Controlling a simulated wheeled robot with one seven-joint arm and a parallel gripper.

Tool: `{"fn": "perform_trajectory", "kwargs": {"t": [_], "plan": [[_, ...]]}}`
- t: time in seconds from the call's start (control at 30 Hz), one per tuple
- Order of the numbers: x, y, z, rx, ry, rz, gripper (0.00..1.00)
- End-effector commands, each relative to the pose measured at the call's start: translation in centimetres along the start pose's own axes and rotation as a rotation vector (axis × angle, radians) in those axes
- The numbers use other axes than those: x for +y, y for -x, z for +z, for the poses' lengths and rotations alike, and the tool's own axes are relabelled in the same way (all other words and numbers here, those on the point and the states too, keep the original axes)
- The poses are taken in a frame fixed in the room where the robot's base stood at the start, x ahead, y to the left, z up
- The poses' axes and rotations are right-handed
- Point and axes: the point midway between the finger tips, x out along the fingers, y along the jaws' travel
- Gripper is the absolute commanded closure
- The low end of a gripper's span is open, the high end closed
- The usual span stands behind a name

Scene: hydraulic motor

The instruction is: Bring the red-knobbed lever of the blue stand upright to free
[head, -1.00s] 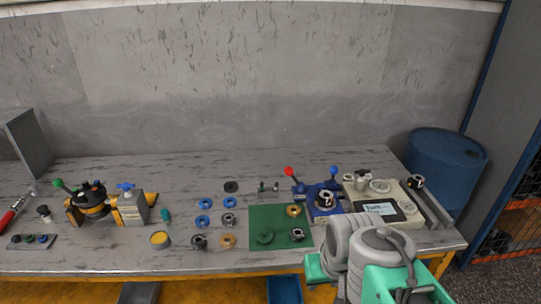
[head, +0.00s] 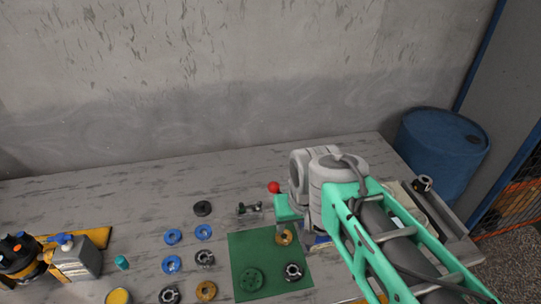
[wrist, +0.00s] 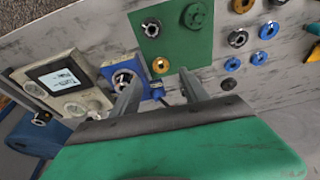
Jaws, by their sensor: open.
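The red knob (head: 274,187) of the lever shows in the head view just left of my gripper, at the back of the table. Most of the blue stand (head: 322,239) and the lever's shaft are hidden behind my arm there. In the wrist view the blue stand (wrist: 119,72) lies left of and partly behind one finger, with a blue part (wrist: 157,92) between the fingers. I cannot make out the red knob in that view. My gripper (wrist: 160,80) is open and empty, pointing down above the table near the lever. Contact with the lever is not visible.
A green mat (head: 238,245) with rings lies left of the stand. A cream device with a screen (wrist: 49,88) stands on its other side. A small metal fixture (head: 249,208) is left of the red knob. A blue barrel (head: 440,150) stands right of the table.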

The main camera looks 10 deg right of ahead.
Motion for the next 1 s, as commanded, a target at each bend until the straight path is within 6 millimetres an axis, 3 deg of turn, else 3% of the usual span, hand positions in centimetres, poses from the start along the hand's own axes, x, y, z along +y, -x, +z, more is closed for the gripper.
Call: {"fn": "perform_trajectory", "kwargs": {"t": [0.03, 0.17, 0.3, 0.43, 0.63, 1.0], "plan": [[-0.1, 1.0, -2.4, -0.024, -0.032, 0.001, 0.47], [-0.2, 1.0, -9.0, -0.098, -0.153, 0.011, 0.47], [-0.3, -1.7, -15.6, -0.175, -0.292, 0.032, 0.47], [-0.4, -5.5, -19.6, -0.233, -0.401, 0.055, 0.47], [-0.4, -9.2, -21.8, -0.272, -0.486, 0.077, 0.47], [-0.4, -12.5, -21.0, -0.275, -0.491, 0.078, 0.47]]}}
